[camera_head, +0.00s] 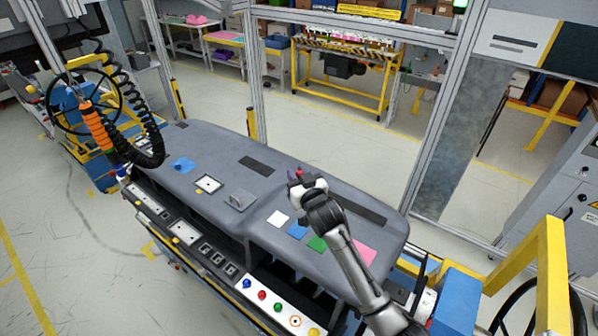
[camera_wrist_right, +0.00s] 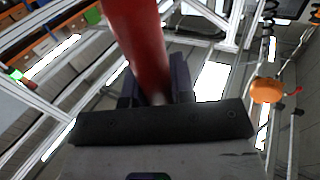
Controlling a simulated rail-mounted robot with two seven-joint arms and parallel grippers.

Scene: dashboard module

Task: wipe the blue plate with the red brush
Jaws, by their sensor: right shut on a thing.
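My right gripper (camera_head: 300,179) is above the middle of the grey dashboard, shut on the red brush. Only a small red part of the brush (camera_head: 299,172) shows there. In the right wrist view, the brush's red handle (camera_wrist_right: 138,40) runs up from between the dark fingers (camera_wrist_right: 155,92); its bristles cannot be made out. A flat blue plate (camera_head: 298,231) lies on the dashboard between a white and a green square, below and apart from the gripper. Another blue piece (camera_head: 183,165) sits farther left; I cannot tell its exact shape. My left gripper is not in view.
The dashboard (camera_head: 215,145) also bears a white square (camera_head: 278,218), a green square (camera_head: 317,243), a pink square (camera_head: 364,250) and a raised grey bracket (camera_head: 239,199). A coiled black hose with an orange tool (camera_head: 97,130) hangs at the left. A yellow frame (camera_head: 540,265) stands at right.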

